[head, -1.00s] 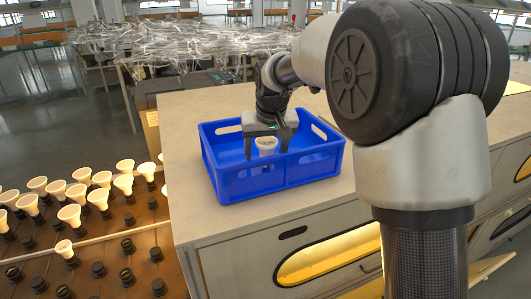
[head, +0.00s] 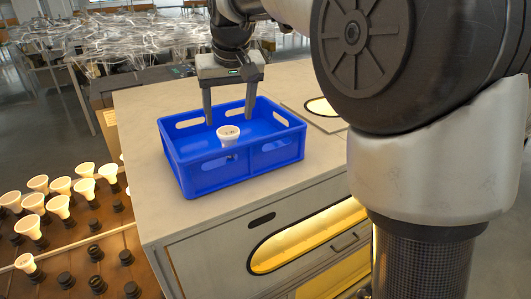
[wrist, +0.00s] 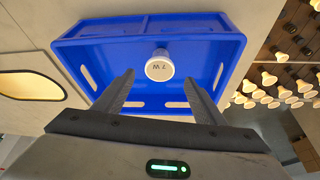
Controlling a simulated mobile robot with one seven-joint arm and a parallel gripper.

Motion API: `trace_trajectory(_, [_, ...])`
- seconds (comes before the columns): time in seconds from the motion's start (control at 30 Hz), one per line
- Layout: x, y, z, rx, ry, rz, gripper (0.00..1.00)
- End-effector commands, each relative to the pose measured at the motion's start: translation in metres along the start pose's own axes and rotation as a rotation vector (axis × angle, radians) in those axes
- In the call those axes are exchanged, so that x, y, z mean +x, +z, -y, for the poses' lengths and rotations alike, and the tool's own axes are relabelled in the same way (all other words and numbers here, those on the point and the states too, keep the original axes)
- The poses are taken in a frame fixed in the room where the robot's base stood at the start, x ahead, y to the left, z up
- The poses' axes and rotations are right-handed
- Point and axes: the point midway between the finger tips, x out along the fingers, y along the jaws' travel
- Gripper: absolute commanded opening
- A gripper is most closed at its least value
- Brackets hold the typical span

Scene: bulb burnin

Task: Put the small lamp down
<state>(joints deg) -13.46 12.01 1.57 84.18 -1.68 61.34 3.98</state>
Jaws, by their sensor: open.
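The small lamp (head: 228,134), a white reflector bulb, is inside the blue crate (head: 222,176) near its front wall, face up. In the wrist view the lamp (wrist: 159,66) shows its round face with dark marking, inside the crate (wrist: 232,42). My gripper (head: 229,119) is open, its two fingers spread apart above and behind the lamp. In the wrist view the gripper (wrist: 160,82) has clear space between its fingertips, and the lamp lies beyond them, untouched.
The crate stands on a light cabinet top (head: 140,112) with free room around it. A flat plate with a glowing round opening (head: 320,106) lies right of the crate. A rack (head: 65,240) with several lit lamps and empty sockets stands at the left.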

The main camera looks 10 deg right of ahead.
Motion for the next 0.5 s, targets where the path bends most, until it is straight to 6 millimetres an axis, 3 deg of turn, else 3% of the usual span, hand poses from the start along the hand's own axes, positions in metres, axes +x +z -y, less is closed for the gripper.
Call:
trace_trajectory(0.13, [-0.014, 0.015, -0.010, 0.012, 0.006, -0.009, 0.64])
trace_trajectory(0.23, [-0.036, 0.050, -0.027, 0.034, 0.018, -0.022, 0.64])
trace_trajectory(0.4, [-0.069, 0.148, -0.058, 0.091, 0.047, -0.055, 0.64])
trace_trajectory(0.5, [-0.074, 0.208, -0.070, 0.124, 0.065, -0.072, 0.64])
